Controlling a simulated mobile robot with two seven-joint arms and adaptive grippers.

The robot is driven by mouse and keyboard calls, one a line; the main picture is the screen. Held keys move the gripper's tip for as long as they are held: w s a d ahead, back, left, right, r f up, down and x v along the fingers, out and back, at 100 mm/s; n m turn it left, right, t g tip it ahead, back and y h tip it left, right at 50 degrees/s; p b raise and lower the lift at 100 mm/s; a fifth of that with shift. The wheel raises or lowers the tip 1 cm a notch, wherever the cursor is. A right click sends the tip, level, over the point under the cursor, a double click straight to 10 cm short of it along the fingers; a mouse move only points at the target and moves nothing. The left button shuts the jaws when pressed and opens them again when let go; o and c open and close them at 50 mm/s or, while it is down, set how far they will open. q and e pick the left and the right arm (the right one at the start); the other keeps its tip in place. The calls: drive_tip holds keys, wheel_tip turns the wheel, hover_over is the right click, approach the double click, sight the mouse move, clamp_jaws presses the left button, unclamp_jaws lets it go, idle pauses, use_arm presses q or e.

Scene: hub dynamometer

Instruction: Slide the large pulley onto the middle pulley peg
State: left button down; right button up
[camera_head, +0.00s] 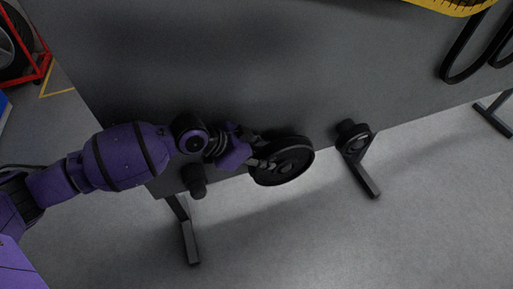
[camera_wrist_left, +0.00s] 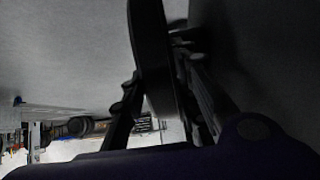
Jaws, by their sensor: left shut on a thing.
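The large pulley (camera_head: 290,164) is a black wheel with a raised rim, in front of the lower part of the grey panel. It also shows in the left wrist view as a dark disc seen nearly edge-on (camera_wrist_left: 150,50). My left gripper (camera_head: 262,160) is shut on its left edge, with one finger on each side in the wrist view. A dark peg (camera_head: 195,181) sticks out of the panel to the left, below my wrist. I cannot see a middle peg; the pulley and gripper cover the panel there. My right gripper is not in view.
A small dark round part (camera_head: 353,138) sits on the panel to the right of the pulley. Black belts (camera_head: 462,50) and a yellow-edged item (camera_head: 445,5) hang at upper right. Panel legs (camera_head: 188,235) stand on open grey floor. A red wheeled frame (camera_head: 40,70) is at far left.

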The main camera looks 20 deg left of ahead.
use_arm(q)
drive_tip(key=shift+w+a+r, duration=0.15)
drive_tip(key=shift+w+r, duration=0.05)
drive_tip(key=shift+w, duration=0.3)
idle(0.3)
drive_tip(key=c, duration=1.4)
unclamp_jaws()
drive_tip(key=shift+o, duration=0.6)
drive_tip(key=shift+s+f, duration=0.1)
drive_tip(key=o, duration=0.3)
drive_tip(key=shift+s+f, duration=0.1)
drive_tip(key=shift+f, duration=0.1)
drive_tip(key=shift+r, duration=0.15)
